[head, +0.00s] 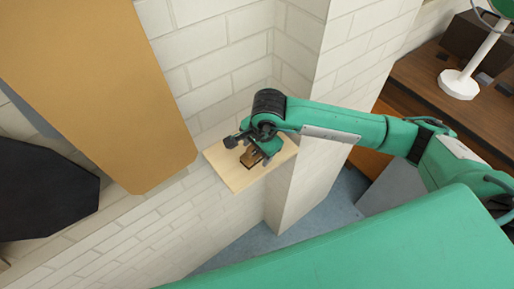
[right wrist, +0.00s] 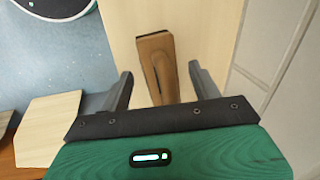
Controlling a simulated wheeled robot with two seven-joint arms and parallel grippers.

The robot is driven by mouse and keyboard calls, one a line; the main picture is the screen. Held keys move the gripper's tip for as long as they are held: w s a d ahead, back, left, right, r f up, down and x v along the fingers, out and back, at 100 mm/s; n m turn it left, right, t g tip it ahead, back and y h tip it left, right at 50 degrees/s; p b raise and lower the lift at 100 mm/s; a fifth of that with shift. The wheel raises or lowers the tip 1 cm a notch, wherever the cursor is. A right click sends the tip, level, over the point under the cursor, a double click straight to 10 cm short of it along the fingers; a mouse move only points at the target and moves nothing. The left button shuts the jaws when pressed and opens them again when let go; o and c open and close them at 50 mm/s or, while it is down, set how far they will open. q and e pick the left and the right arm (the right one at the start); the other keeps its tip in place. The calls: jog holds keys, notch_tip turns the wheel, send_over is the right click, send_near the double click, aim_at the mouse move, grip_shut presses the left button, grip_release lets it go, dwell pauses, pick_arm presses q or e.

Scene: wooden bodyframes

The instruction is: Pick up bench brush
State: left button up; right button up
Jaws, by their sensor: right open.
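The bench brush (head: 250,157) lies on a small pale wooden shelf (head: 236,184) against the white brick wall, partly hidden by my right gripper (head: 254,153). In the right wrist view the brush (right wrist: 155,58) shows a brown wooden handle with a dark strip along its side, on the pale board (right wrist: 205,35). My right gripper (right wrist: 160,80) is open, its fingers apart on either side of the brush's near end. I see no contact between finger and brush; its lowest part is hidden behind the gripper body. My left gripper is not in view.
A large tan panel (head: 110,80) hangs left of the shelf, with a black panel (head: 45,190) further left. A white brick pillar (head: 325,75) stands right of the shelf. A brown bench (head: 425,90) with a white lamp stand (head: 458,84) is at the right.

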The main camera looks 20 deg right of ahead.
jog(key=c, duration=1.1)
jog(key=shift+w+r+b, duration=0.1)
jog(key=shift+r+b, duration=0.3)
jog(key=shift+r, duration=0.15)
jog(key=shift+r+b, duration=3.3)
jog(key=shift+r, duration=6.15)
